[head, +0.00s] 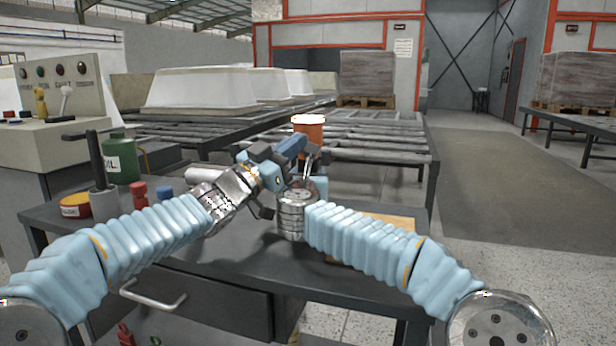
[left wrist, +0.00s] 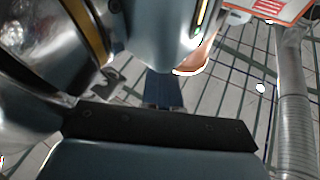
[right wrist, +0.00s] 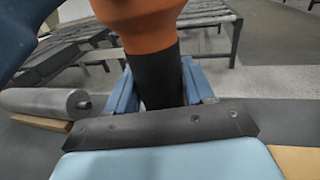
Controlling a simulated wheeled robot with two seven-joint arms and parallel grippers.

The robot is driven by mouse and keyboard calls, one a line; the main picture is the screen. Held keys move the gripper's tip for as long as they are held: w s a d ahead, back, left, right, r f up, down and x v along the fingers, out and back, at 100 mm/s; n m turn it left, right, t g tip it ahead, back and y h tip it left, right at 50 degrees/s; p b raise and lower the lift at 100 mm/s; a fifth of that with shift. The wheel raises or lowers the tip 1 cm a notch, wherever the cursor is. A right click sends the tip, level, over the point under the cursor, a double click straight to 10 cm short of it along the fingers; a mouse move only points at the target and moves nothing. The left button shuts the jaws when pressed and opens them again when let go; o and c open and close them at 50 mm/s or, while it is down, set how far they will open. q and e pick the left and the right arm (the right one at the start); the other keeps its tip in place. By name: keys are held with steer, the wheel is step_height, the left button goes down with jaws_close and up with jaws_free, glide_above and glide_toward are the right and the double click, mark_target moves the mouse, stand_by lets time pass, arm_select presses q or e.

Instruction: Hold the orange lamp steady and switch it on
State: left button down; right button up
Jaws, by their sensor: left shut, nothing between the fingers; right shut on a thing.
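The orange lamp (head: 308,124) stands up behind my grippers in the head view. In the right wrist view its orange head (right wrist: 150,28) and black handle (right wrist: 160,78) show close up. My right gripper (right wrist: 162,92) is shut on the black handle, one blue finger on each side; in the head view its fingers are mostly hidden. My left gripper (head: 294,147) is shut and empty, its blue fingers close to the lamp, just below the orange part. The left wrist view shows its blue fingers (left wrist: 163,90) together. I cannot tell whether they touch the lamp. No switch is clear.
The dark bench (head: 225,255) is below my arms. A green can (head: 119,158), a red and yellow tin (head: 75,206) and small red and blue items stand at left. A grey roller (right wrist: 40,101) lies left of the lamp. Roller conveyors (head: 370,147) stand behind.

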arm_select(q)
steer(key=s+a, duration=0.1)
steer(key=s, duration=0.5)
steer(key=shift+a, duration=0.35)
arm_select(e)
steer(key=o, duration=1.2)
steer(key=shift+o, duration=0.2)
